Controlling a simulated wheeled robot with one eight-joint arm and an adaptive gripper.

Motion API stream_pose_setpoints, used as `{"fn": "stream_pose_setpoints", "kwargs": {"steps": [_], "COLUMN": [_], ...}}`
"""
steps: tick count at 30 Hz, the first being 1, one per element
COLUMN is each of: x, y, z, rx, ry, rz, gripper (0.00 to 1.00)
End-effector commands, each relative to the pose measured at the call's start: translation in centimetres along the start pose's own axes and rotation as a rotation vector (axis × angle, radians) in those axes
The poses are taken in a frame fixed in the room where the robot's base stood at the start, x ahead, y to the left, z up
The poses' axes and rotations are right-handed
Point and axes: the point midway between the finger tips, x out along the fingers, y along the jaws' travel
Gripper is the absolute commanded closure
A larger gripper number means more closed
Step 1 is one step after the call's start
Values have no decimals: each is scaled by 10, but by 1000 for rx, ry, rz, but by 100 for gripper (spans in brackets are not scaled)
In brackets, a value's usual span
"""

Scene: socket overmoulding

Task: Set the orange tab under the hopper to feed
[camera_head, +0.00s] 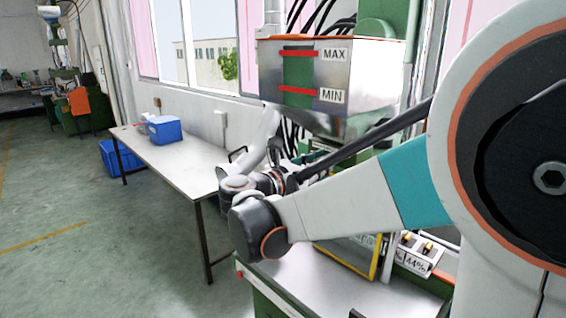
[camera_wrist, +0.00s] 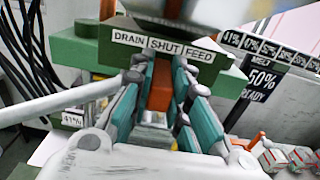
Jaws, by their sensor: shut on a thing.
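The orange tab (camera_wrist: 160,88) shows in the wrist view between the teal-padded fingers of my gripper (camera_wrist: 163,80). The fingers are shut on it, one on each side. A label strip (camera_wrist: 208,56) on a green block reads DRAIN, SHUT, FEED from left to right. The tab stands below the word SHUT, left of FEED. The metal hopper (camera_head: 370,85), with red MAX and MIN marks, shows in the head view. My arm hides the tab in that view, and my gripper cannot be made out there.
Percent labels and a MELT 50% READY sign (camera_wrist: 262,82) are right of the tab in the wrist view. Black cables (camera_wrist: 25,50) hang at left. A white table (camera_head: 180,155) with a blue bin (camera_head: 165,129) stands left of the machine. The floor at left is clear.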

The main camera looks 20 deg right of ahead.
Motion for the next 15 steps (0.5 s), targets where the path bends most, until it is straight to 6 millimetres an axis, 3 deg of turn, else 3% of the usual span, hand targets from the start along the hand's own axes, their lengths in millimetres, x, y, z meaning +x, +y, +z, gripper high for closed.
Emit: {"fn": "stream_pose_setpoints", "kwargs": {"steps": [6,15], "x": [0,0], "y": [-5,-44], "z": [1,1], "rx": [0,0], "ry": [0,0], "rz": [-1,-1], "gripper": [100,100]}}
